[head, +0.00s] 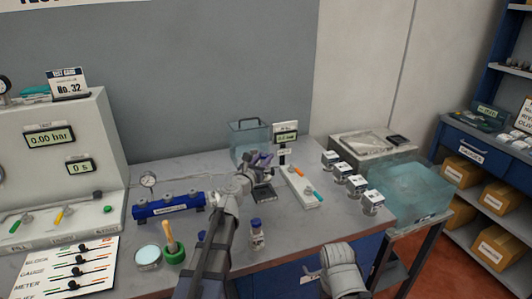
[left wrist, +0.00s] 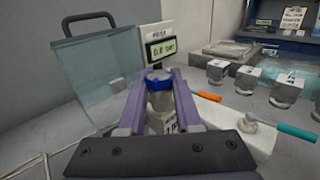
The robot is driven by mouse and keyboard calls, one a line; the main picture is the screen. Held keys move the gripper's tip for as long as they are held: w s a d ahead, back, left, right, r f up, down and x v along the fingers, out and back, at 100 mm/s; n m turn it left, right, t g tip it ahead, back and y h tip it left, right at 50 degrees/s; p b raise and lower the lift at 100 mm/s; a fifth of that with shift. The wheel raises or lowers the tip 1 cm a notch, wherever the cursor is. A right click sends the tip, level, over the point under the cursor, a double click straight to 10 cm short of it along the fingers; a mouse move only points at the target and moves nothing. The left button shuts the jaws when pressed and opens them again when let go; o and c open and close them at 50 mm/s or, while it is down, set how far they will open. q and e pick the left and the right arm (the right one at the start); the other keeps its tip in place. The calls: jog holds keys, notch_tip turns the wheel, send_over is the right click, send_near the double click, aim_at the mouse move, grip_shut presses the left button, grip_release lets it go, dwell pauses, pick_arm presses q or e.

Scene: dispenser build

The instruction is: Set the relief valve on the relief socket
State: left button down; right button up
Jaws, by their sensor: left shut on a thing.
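My left gripper (head: 262,160) is over the back middle of the bench, close to a small display on a post. In the left wrist view its two purple fingers are shut on a silver cylinder with a blue band (left wrist: 160,92), which looks like the relief valve. The valve is upright between the fingertips. A white block with an orange and a teal lever (head: 300,187) lies just right of the gripper. The relief socket is hidden or too small to tell, so I cannot say whether the valve touches it.
A clear tank with a dark handle (left wrist: 95,75) stands behind and left of the gripper. The display (head: 285,130) rises close behind it. Several labelled jars stand to the right. A blue manifold (head: 168,206), a green-based tool (head: 172,250) and a blue-capped bottle (head: 257,238) stand in front.

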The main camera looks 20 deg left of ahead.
pick_arm(q)
jog(key=shift+w+a, duration=0.15)
jog(key=shift+a, duration=0.15)
jog(key=shift+f, duration=0.1)
notch_tip(320, 180, down, 6)
jog(key=b, duration=0.6)
jog(key=shift+r, duration=0.25)
jog(key=shift+f+b, duration=0.55)
jog(key=shift+f, duration=0.05)
dwell(0.9)
jog(key=c, duration=0.9)
grip_release()
jog(key=shift+s, duration=0.2)
jog(key=shift+s+a, duration=0.25)
jog(key=shift+s, duration=1.55)
jog(key=shift+s+a, duration=0.3)
jog(key=shift+s, duration=1.45)
jog(key=shift+s+a, duration=0.25)
jog(key=shift+s, duration=1.55)
